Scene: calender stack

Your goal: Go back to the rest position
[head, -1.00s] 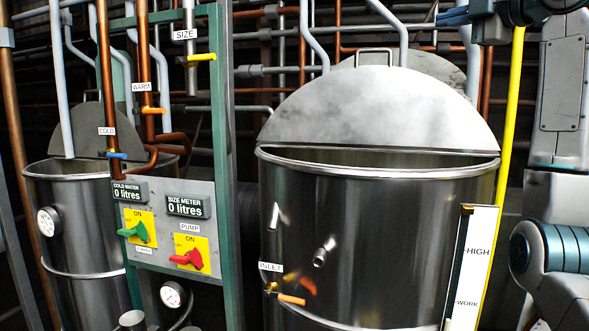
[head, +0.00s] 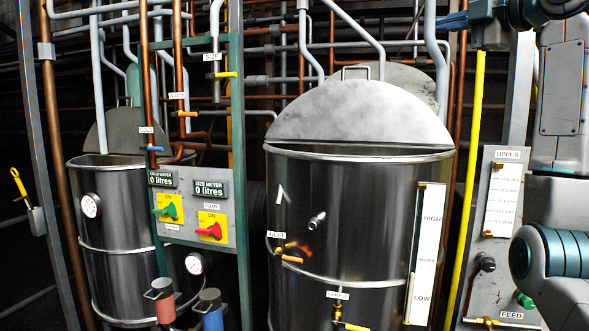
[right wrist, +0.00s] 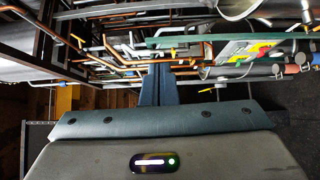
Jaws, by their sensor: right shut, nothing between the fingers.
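My right gripper (head: 446,20) is at the top right of the head view, pointing left. It is held up in front of the pipes, above and to the right of the large steel vat's lid. In the right wrist view its blue-grey fingers (right wrist: 158,82) are together, with nothing between them. My right arm fills the right edge of the head view. My left gripper is not in view.
A large steel vat (head: 345,230) with a half-open lid stands in the centre. A smaller vat (head: 115,240) is at left. Between them is a control panel (head: 190,235) with green and red handles. A feed panel (head: 495,265) and yellow pipe (head: 468,190) are at right.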

